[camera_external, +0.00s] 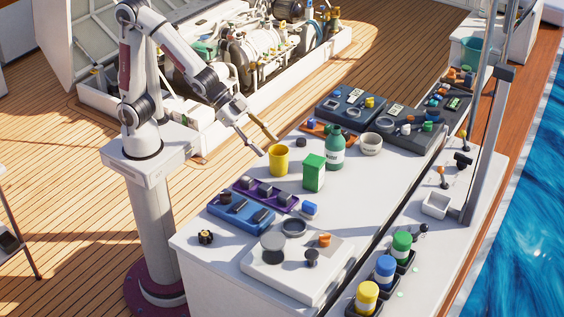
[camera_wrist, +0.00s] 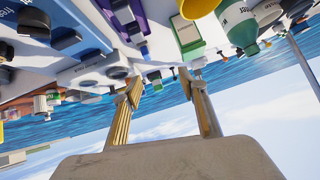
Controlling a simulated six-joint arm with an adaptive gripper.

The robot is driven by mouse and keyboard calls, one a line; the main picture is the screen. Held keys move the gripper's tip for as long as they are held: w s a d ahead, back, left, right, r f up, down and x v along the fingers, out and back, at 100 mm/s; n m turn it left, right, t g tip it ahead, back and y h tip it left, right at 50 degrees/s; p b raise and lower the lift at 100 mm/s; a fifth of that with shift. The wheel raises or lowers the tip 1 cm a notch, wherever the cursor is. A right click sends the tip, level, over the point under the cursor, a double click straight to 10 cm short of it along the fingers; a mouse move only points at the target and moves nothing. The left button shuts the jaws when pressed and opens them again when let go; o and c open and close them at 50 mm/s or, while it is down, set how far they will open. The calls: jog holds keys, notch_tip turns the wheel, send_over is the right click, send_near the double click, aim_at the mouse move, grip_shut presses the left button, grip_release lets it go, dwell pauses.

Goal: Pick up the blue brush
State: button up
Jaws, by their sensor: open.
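A small blue object (camera_external: 309,209) lies on the white worktop, right of the purple tray. It may be the blue brush, but it is too small to be sure, and no other clear brush shows. My gripper (camera_external: 269,147) is in the air near the yellow cup, behind and to the left of the blue object and apart from it. Its two fingers are spread with nothing between them. In the wrist view, my gripper (camera_wrist: 160,83) is also open and empty, with the worktop appearing upside down beyond it.
A yellow cup (camera_external: 278,161), green box (camera_external: 314,172) and green bottle (camera_external: 335,150) stand close to my gripper. A purple tray (camera_external: 279,202), blue case (camera_external: 240,214) and white scale-like unit (camera_external: 285,275) surround the blue object. The worktop's right middle (camera_external: 375,185) is clear.

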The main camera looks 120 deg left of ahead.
jog(key=w+f+t+h, duration=0.1)
jog(key=w+f, duration=0.5)
jog(key=w, duration=0.2)
jog(key=m+t+h, duration=0.1)
jog(key=h, duration=0.1)
send_near(304, 202)
jog(key=w+f, duration=0.2)
jog(key=shift+w+a+f, duration=0.1)
jog(key=shift+w+a, duration=0.2)
jog(key=shift+w, duration=0.05)
jog(key=shift+w+d+f+t+h, duration=0.15)
jog(key=shift+w+f+t+h, duration=0.15)
jog(key=shift+f, duration=0.3)
jog(key=shift+x, duration=1.2)
jog(key=shift+w, duration=0.2)
